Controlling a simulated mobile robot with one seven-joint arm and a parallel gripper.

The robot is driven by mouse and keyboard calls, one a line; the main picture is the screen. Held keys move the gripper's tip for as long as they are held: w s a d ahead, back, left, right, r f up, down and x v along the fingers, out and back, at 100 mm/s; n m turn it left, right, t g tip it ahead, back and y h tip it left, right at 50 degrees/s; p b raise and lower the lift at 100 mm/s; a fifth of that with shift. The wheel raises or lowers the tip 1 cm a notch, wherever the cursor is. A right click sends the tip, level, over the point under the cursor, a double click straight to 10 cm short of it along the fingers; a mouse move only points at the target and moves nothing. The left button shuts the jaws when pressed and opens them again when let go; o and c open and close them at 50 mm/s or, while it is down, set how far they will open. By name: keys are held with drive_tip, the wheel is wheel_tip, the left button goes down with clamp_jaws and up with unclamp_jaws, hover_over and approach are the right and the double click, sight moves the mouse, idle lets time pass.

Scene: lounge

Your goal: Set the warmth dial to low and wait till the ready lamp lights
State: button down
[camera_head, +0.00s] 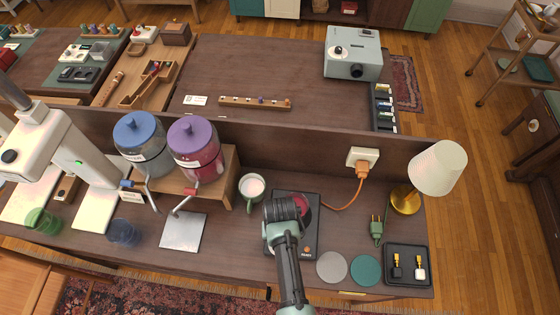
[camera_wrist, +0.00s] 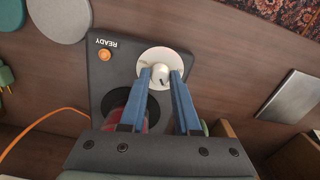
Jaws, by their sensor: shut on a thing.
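The dark warmer (camera_head: 311,236) stands on the front desk, with a black round plate and a dark red item partly hidden by my gripper. In the wrist view, the warmer (camera_wrist: 98,75) carries a white warmth dial (camera_wrist: 152,55) with a pale knob. My gripper (camera_wrist: 161,78) has its two blue fingers closed on the knob. A dark mark shows on the knob, but the dial's lettering is too small to read. The ready lamp (camera_wrist: 104,55) beside the word READY is orange; I cannot tell whether it is glowing. The head view shows my gripper (camera_head: 284,209) above the warmer.
An orange cord runs from the warmer to a wall socket (camera_head: 363,157). A white-filled green mug (camera_head: 251,187) stands left of the warmer. Grey and teal coasters (camera_head: 332,267), a loose green plug (camera_head: 377,228), a black tray (camera_head: 407,279) and a lamp (camera_head: 437,168) are to the right.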

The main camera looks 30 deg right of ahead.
drive_tip(key=c, duration=0.6)
unclamp_jaws()
wheel_tip(320, 180, up, 13)
drive_tip(key=shift+r+b, duration=0.1)
drive_tip(key=shift+b, duration=0.45)
